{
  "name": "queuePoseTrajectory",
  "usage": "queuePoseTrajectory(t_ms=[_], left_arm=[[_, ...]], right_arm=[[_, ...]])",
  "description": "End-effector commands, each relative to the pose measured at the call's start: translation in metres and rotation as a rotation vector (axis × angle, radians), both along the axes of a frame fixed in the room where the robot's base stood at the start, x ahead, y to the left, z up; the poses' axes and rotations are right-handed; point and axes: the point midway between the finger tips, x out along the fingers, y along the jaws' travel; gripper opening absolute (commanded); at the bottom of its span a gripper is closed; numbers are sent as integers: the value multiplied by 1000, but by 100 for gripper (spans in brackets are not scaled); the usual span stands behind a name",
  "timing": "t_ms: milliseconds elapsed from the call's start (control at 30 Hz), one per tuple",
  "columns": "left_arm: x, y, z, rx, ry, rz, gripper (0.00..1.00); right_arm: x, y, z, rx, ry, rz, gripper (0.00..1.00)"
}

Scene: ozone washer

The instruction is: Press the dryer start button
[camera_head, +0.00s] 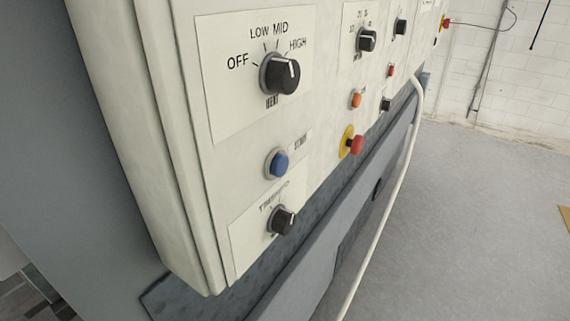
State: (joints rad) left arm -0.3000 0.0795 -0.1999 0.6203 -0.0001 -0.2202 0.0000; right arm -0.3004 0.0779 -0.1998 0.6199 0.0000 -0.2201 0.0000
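A cream control panel (225,170) fills the left and middle of the view. A round blue button (277,163) sits on its near part, with a small sideways label (302,141) that is hard to read. An orange button (355,99), a small red button (390,70) and a black button (386,104) are farther along the panel. I cannot tell from the labels which button is the dryer start. Neither of my grippers is in view, and nothing touches the panel's buttons.
A vent knob (280,74) points to HIGH above the blue button; a smaller knob (281,221) is below. A red mushroom button (352,144) on a yellow ring stands out from the panel. A white pipe (386,205) runs along the machine. Grey floor (480,220) is open at right.

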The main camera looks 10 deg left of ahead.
Motion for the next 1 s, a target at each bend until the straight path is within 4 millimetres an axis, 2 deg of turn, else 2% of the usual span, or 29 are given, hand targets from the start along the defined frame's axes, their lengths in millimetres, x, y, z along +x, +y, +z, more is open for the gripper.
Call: queuePoseTrajectory(t_ms=[33,133,167,1000], left_arm=[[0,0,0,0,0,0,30],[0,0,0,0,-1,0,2],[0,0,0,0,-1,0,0],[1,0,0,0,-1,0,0]], right_arm=[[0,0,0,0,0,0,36],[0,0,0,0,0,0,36],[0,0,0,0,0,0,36],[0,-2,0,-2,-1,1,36]])
